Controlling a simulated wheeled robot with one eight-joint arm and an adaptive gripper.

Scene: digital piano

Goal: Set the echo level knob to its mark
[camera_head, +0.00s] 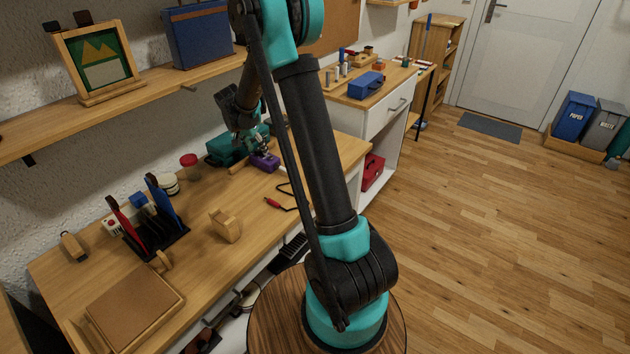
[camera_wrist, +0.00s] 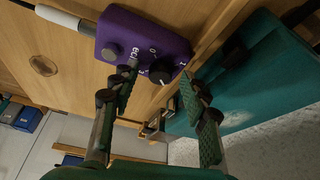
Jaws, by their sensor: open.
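The purple echo box (camera_head: 264,162) lies on the workbench beside a teal case. In the wrist view the purple box (camera_wrist: 160,30) is at the top, with white lettering that reads partly as "echo". Its dark knob (camera_wrist: 162,70) has a "0" and a "1" printed near it; where its pointer sits is too small to tell. A second round dark control (camera_wrist: 112,52) is to its left. My gripper (camera_wrist: 158,82) is open, its green-padded fingers on either side of the knob in this view; contact cannot be told. In the head view my gripper (camera_head: 256,146) is just above the box.
The teal case (camera_wrist: 255,75) stands close to the right of the box; it shows in the head view too (camera_head: 222,146). A cable (camera_wrist: 62,18) plugs into the box's left side. A wooden block (camera_head: 226,225) and a rack (camera_head: 155,235) stand nearer on the bench.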

